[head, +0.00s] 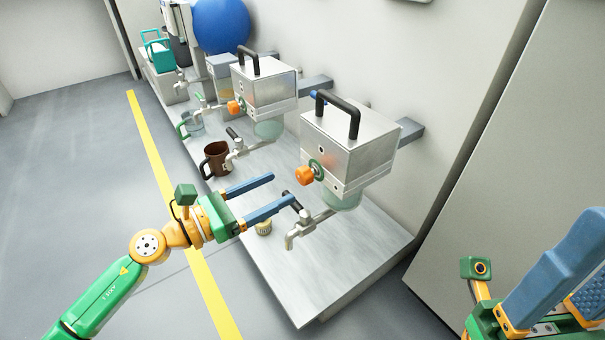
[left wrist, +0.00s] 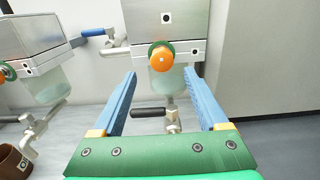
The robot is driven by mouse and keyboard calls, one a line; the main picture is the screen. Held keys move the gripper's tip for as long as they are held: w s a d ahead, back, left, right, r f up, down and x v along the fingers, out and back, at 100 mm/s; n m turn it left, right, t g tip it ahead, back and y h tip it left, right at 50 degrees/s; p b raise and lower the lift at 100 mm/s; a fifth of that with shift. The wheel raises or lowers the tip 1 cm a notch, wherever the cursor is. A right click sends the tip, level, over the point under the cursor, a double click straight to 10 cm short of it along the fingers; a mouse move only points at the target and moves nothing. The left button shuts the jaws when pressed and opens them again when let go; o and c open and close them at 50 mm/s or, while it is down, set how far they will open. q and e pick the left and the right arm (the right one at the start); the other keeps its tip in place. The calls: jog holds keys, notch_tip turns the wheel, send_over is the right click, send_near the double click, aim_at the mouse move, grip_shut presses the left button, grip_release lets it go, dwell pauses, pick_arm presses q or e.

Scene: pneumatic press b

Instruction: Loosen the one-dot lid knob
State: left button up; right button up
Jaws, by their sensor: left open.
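An orange knob (head: 304,175) with a green ring behind it is on the front of the nearer metal press box (head: 345,138). In the left wrist view this knob (left wrist: 161,58) has one pale spot at its centre, and a one-dot mark (left wrist: 166,18) is on the box above it. My left gripper (head: 282,188) is open and empty, its blue fingers pointing at this press, below and in front of the knob. In the left wrist view the knob shows between and beyond the fingertips, apart from them. My right gripper (head: 575,275) is partly in view at lower right; its opening is unclear.
A second press (head: 264,85) with its own orange knob (head: 235,107) stands farther back. A tap (head: 303,230) with a black lever sits below the nearer press. The wall is close behind.

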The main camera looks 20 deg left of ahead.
aim_at(299, 178)
pick_arm(q)
jog(key=x, duration=0.2)
jog(key=p+x, duration=0.1)
jog(key=x, duration=0.2)
jog(key=shift+w+d+r, duration=0.2)
jog(key=shift+d+r, duration=0.1)
jog(key=shift+d, duration=0.05)
jog(key=shift+w+d+f, duration=0.15)
jog(key=shift+w+d, duration=0.25)
grip_shut()
